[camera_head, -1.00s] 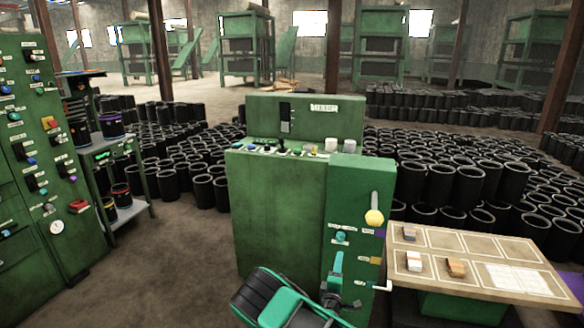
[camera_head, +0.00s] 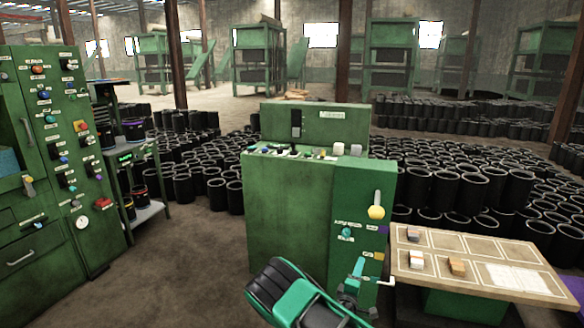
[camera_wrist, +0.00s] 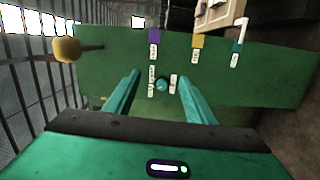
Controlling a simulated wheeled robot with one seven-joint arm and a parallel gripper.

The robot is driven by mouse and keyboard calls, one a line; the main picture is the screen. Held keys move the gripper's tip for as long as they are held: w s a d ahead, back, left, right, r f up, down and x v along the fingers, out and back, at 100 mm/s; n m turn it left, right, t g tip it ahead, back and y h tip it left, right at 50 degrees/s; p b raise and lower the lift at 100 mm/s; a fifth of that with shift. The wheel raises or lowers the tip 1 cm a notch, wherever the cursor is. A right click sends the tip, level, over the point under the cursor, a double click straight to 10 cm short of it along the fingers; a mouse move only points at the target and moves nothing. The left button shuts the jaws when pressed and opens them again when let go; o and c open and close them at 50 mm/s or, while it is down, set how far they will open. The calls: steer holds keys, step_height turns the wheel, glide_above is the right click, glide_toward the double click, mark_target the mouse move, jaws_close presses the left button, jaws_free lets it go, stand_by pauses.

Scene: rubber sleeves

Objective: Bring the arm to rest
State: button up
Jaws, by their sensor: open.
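My gripper (camera_head: 356,284) is at the lower middle of the head view, in front of the green machine's (camera_head: 290,215) right-hand control column. It is open, with nothing between its fingers. In the wrist view its two teal fingers (camera_wrist: 160,76) stand apart, pointing at the green panel (camera_wrist: 105,62). A teal knob (camera_wrist: 162,85) shows in the gap between them; it also shows in the head view (camera_head: 346,232). Contact between fingers and panel cannot be told. My arm's green and black link shows at the bottom of the head view.
A yellow-knobbed lever (camera_head: 376,212) and a white hooked handle (camera_head: 388,283) stick out of the column. A sorting board (camera_head: 440,263) with small blocks is at right. A green cabinet (camera_head: 60,150) and a shelf cart (camera_head: 148,212) stand left. Black sleeves crowd behind; floor between is clear.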

steer(key=s+d+r+m+g+h, duration=0.1)
steer(key=s+d+r+m+g, duration=0.3)
steer(key=d, duration=0.3)
steer(key=s+d+r+m+g+h, duration=0.25)
steer(key=d+r+m, duration=0.2)
steer(key=d, duration=0.35)
steer(key=s+d+r+m+g+h, duration=0.1)
steer(key=s+d+r+m+g, duration=0.35)
steer(key=d, duration=0.25)
steer(key=s+d+r+m+g+y, duration=0.2)
steer(key=s+d+r, duration=0.1)
steer(key=s, duration=0.4)
steer(key=s+d+r+m+g+y, duration=0.2)
steer(key=s+r+g, duration=0.1)
steer(key=s, duration=0.4)
steer(key=s+a+r+y, duration=0.2)
steer(key=s+a+r, duration=0.1)
steer(key=s, duration=0.6)
steer(key=s+a+r+m+y, duration=0.1)
steer(key=s+a+r+y, duration=0.2)
steer(key=s, duration=0.7)
steer(key=s+a+r+y, duration=0.3)
steer(key=s+a+r, duration=0.1)
steer(key=s, duration=0.5)
steer(key=shift+s+a+m, duration=0.15)
steer(key=shift+s+m, duration=0.1)
steer(key=shift+m, duration=0.15)
